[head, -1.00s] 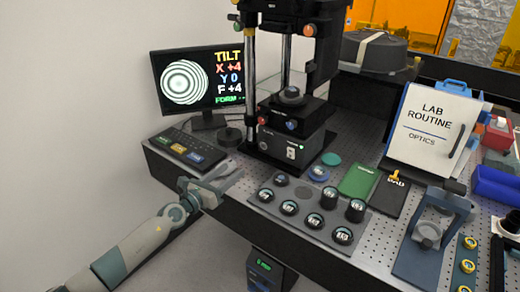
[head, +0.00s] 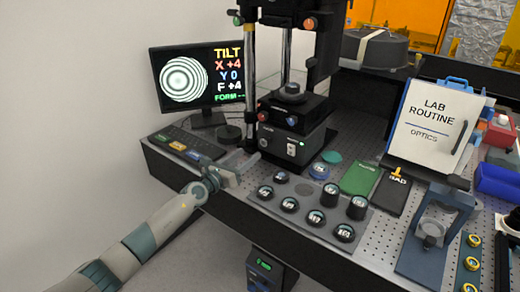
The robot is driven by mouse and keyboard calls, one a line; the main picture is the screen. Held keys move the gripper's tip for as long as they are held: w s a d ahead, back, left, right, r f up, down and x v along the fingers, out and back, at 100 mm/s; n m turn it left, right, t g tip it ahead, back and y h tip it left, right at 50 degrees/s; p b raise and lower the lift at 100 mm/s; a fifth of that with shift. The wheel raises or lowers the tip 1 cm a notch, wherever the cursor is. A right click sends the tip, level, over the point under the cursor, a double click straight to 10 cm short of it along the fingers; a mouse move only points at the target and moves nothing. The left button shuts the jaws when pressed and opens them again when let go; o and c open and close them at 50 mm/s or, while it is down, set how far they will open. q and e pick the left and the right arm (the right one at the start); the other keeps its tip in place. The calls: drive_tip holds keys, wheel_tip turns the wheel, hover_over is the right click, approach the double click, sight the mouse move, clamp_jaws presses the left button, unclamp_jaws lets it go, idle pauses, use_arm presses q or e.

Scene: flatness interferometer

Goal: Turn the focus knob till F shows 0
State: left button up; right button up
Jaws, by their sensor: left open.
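The monitor (head: 188,85) at the back left shows a ring pattern and the text TILT, X +4, Y 0, F +4. The interferometer (head: 285,145) stands right of it, with a red knob (head: 262,116) and a blue knob (head: 293,121) on its stage. An orange knob (head: 310,23) and a green one (head: 238,21) sit higher up. A low black round piece (head: 230,133) lies left of its base. I cannot read which is the focus knob. My left gripper (head: 245,158) is open and empty at the table's front edge, in front of the round piece. My right gripper is out of view.
A keypad (head: 186,144) lies in front of the monitor. A grey tray (head: 285,225) with several round optics lies right of my left gripper.

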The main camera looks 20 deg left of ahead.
sight(264, 143)
use_arm(q)
drive_tip(key=b+x, duration=0.3)
drive_tip(key=x, duration=0.3)
drive_tip(key=shift+w+d+f, duration=0.1)
drive_tip(key=shift+w+f, duration=0.05)
drive_tip(key=shift+w, duration=0.25)
drive_tip(key=shift+b+x, duration=0.5)
drive_tip(key=shift+x, duration=0.4)
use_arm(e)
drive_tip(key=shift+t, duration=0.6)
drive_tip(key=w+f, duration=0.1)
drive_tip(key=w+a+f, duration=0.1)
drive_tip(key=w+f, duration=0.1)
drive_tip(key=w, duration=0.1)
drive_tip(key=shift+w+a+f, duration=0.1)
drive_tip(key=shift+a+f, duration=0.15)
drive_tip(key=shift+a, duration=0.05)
use_arm(q)
drive_tip(key=shift+c, duration=1.3)
drive_tip(key=c, duration=0.8)
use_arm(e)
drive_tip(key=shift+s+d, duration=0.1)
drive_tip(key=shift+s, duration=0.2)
